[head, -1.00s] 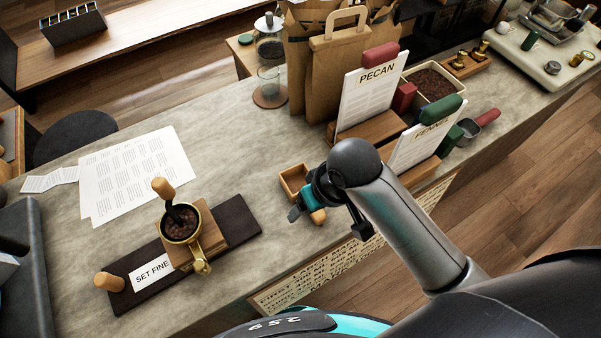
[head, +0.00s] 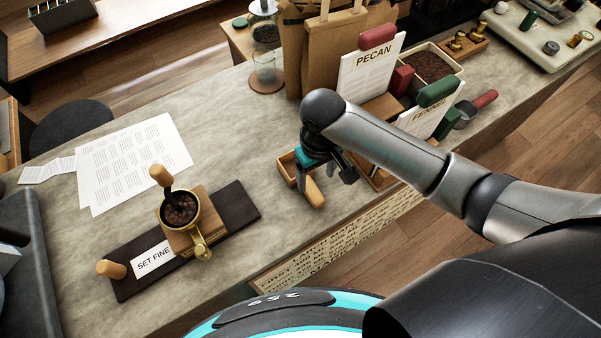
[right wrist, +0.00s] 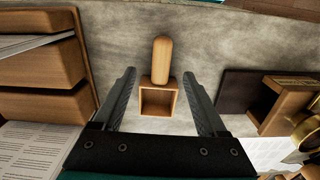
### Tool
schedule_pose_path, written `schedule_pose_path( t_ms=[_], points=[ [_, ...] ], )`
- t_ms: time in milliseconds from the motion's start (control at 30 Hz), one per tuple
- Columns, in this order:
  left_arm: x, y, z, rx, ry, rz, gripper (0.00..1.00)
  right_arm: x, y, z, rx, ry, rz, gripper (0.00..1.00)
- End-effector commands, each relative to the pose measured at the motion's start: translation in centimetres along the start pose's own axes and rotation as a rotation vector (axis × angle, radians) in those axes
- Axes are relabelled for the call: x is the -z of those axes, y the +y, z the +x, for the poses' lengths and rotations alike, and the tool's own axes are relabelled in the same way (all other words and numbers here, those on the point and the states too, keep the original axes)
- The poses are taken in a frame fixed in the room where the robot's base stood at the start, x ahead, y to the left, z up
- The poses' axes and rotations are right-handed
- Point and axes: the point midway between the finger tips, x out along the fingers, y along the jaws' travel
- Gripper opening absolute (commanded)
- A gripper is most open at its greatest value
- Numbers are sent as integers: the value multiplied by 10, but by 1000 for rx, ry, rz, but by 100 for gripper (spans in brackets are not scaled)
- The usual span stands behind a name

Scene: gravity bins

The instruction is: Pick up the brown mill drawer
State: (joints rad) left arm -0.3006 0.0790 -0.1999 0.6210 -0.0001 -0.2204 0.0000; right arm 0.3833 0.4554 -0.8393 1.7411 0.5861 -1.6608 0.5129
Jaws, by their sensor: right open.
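The brown mill drawer (head: 288,168) is a small open wooden box with a rounded wooden handle (head: 315,193). It lies on the stone counter, partly covered by my right gripper (head: 326,166) in the head view. In the right wrist view the drawer (right wrist: 157,101) sits between the two fingers of my right gripper (right wrist: 159,75), with its handle pointing up the picture. The fingers are apart and a gap shows on each side of the drawer. Nothing is gripped. My left gripper is not in view.
A brass-topped mill (head: 181,210) stands on a dark mat (head: 236,207) to the left, near a "SET FINE" card (head: 153,259). Wooden stands with PECAN (head: 372,68) and a second card (head: 432,122) are close to the right. Papers (head: 130,160) lie at left.

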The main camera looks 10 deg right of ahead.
Motion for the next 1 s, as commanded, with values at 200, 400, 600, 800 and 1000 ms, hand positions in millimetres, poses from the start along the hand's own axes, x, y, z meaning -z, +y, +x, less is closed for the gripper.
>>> schedule_pose_path(
  t_ms=[200, 400, 600, 800, 1000],
  points=[
    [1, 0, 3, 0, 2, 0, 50, 0, 0, 25, 0, 1, -1, 75],
    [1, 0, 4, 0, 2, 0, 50, -2, -1, 42, 0, -3, -1, 75],
    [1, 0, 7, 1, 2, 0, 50, -3, -3, 70, 0, 0, 0, 75],
    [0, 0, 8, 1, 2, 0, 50, -3, -2, 79, -1, 2, -2, 75],
    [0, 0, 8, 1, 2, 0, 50, -3, -2, 78, 0, 2, -2, 70]
  ],
)
